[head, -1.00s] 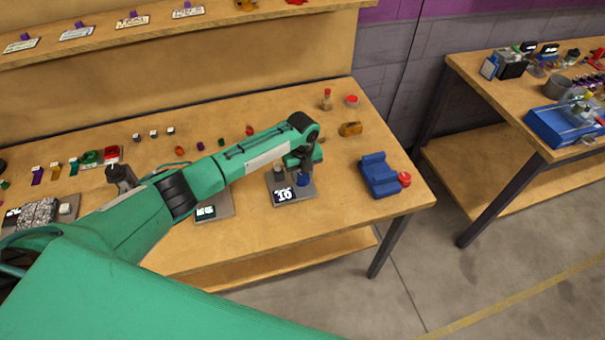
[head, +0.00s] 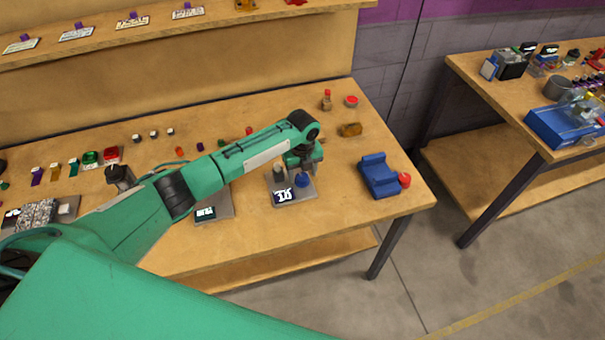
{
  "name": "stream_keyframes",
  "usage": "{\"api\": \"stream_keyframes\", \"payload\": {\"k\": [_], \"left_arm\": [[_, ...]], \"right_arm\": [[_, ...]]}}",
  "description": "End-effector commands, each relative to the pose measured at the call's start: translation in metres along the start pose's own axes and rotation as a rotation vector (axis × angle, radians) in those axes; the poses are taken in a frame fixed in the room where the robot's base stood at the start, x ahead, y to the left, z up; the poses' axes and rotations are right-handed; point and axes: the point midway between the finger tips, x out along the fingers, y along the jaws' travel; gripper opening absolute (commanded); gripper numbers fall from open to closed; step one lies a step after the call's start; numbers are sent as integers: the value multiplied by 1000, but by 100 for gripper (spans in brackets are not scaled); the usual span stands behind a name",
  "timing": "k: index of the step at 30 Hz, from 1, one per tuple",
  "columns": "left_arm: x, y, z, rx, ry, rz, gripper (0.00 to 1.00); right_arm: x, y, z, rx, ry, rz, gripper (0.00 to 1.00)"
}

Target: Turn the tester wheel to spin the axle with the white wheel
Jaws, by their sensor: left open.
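My left arm reaches across the wooden workbench from the left. Its gripper (head: 302,167) points down over a small blue round knob (head: 302,181) on a grey plate (head: 307,195) and is open. I cannot tell whether the fingers touch the knob. A white-on-black display (head: 284,196) and a grey post (head: 279,172) are on the same plate. To the right stands a blue stepped block (head: 379,176) with a red round part (head: 404,180) at its right side. I cannot make out a white wheel or an axle. My right gripper is not in view.
An orange-brown piece (head: 351,129), a red-capped bottle (head: 326,100) and a red-topped jar (head: 351,101) stand behind. Another grey plate with a display (head: 205,212) is left of the gripper. The bench's front right corner is clear.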

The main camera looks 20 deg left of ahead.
Motion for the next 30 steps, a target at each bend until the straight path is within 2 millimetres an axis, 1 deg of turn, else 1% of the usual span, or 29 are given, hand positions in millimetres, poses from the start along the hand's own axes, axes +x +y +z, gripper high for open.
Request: {"api": "stream_keyframes", "payload": {"k": [5, 12, 16, 19, 22, 30], "left_arm": [[-33, 0, 1, 2, -5, -3, 57], [-88, -1, 1, 1, -4, -3, 57], [-110, -1, 1, 1, -3, -4, 57], [-121, 0, 1, 0, -2, -2, 57], [-128, 0, 0, 0, -2, -1, 57], [-130, 0, 0, 0, -1, 0, 57]], "right_arm": [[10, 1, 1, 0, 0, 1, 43], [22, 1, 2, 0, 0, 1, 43], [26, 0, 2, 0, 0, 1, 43], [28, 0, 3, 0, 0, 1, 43], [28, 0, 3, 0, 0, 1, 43], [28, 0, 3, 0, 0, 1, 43]]}}
